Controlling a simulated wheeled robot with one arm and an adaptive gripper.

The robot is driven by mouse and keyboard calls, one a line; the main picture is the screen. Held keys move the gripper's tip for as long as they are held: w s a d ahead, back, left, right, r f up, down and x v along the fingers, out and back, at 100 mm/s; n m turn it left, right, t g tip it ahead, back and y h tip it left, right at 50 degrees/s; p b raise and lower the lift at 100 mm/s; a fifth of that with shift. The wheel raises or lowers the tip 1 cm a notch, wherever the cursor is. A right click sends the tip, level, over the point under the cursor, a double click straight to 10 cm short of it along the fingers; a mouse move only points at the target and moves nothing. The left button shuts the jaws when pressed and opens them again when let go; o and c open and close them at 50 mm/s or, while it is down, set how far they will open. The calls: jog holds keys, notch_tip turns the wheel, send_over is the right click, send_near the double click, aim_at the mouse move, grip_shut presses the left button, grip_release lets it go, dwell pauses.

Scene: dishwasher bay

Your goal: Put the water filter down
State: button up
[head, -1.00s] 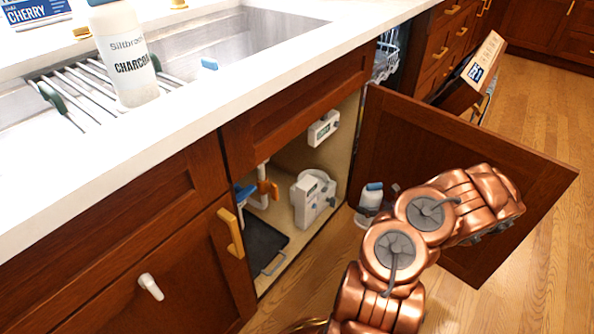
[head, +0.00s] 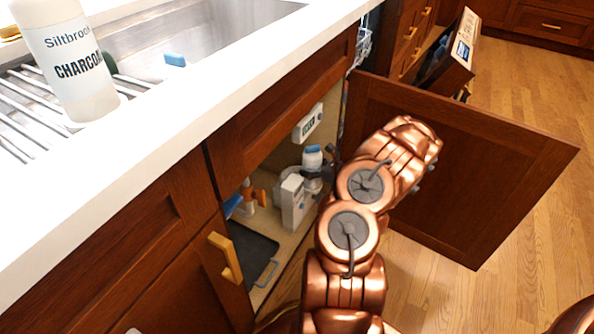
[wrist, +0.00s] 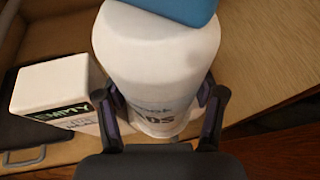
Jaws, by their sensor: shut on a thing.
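The water filter is a white cylinder with a blue cap (head: 312,156). It is upright in my gripper (head: 318,180), in the opening of the under-sink cabinet. In the wrist view the filter (wrist: 158,65) fills the middle, with partly covered lettering low on its side. The two dark fingers of my gripper (wrist: 160,108) press on it from both sides. A white box-shaped unit (head: 292,203) stands on the cabinet floor just left of it; it also shows in the wrist view (wrist: 55,88). I cannot tell whether the filter's base touches the cabinet floor.
The cabinet door (head: 470,165) stands open to the right. A dark tray with a handle (head: 248,253) lies on the cabinet floor, front left. A white display unit (head: 308,124) hangs on the inner wall. A "Siltbrook" charcoal bottle (head: 68,60) stands by the sink (head: 200,30).

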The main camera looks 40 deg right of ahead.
jog(key=shift+b+x, duration=1.85)
jog(key=shift+x, duration=2)
jog(key=shift+f, duration=0.3)
jog(key=o, duration=1.3)
jog(key=shift+s, duration=0.1)
jog(key=shift+r, duration=0.1)
jog(key=p+v, duration=0.3)
jog(key=v, duration=0.8)
jog(key=shift+p, duration=0.3)
jog(key=shift+s+r, duration=0.15)
jog(key=shift+s, duration=0.35)
jog(key=shift+d, duration=0.1)
